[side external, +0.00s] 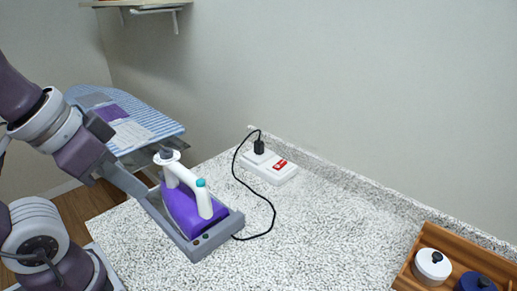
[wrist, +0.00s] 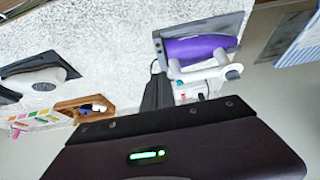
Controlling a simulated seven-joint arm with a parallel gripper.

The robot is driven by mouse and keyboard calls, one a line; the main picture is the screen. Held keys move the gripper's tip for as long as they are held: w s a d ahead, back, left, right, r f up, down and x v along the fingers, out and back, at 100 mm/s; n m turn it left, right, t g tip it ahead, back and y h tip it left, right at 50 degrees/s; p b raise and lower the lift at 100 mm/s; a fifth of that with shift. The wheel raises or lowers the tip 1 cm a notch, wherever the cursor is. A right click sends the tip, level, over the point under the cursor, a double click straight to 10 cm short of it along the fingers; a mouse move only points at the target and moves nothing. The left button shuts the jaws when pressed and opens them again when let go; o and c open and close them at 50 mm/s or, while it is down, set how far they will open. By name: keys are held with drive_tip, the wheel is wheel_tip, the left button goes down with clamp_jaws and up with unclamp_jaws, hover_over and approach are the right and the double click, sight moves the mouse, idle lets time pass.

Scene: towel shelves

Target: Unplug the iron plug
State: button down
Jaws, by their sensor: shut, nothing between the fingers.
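A black plug (side external: 259,147) stands upright in a white power strip (side external: 270,168) with a red switch, against the back wall. A black cord (side external: 265,200) loops from the plug over the counter to the iron's tray. The purple iron (side external: 190,210) with a white handle rests in a grey tray (side external: 222,233); the iron also shows in the wrist view (wrist: 195,48). My gripper (side external: 142,190) is left of the iron, well away from the plug.
A wooden tray (side external: 432,244) with lidded pots stands at the right. An ironing board (side external: 125,115) is behind my arm at the left, and a wall shelf (side external: 150,4) is above. The speckled counter (side external: 330,225) between the power strip and wooden tray is clear.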

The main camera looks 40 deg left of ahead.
drive_tip(key=c, duration=2.1)
unclamp_jaws()
drive_tip(key=o, duration=1.1)
drive_tip(key=w+r, duration=0.1)
drive_tip(key=w, duration=0.2)
drive_tip(key=w+a+r, duration=0.1)
drive_tip(key=w, duration=0.3)
drive_tip(key=w+r, duration=0.1)
drive_tip(key=w, duration=0.2)
drive_tip(key=shift+w+a+r, duration=0.15)
drive_tip(key=shift+w+a, duration=0.05)
drive_tip(key=shift+w, duration=0.05)
drive_tip(key=shift+c, duration=0.2)
drive_tip(key=g, duration=0.1)
hover_over(257, 142)
drive_tip(key=s, duration=0.2)
wheel_tip(257, 142, down, 15)
drive_tip(key=x, duration=0.6)
clamp_jaws()
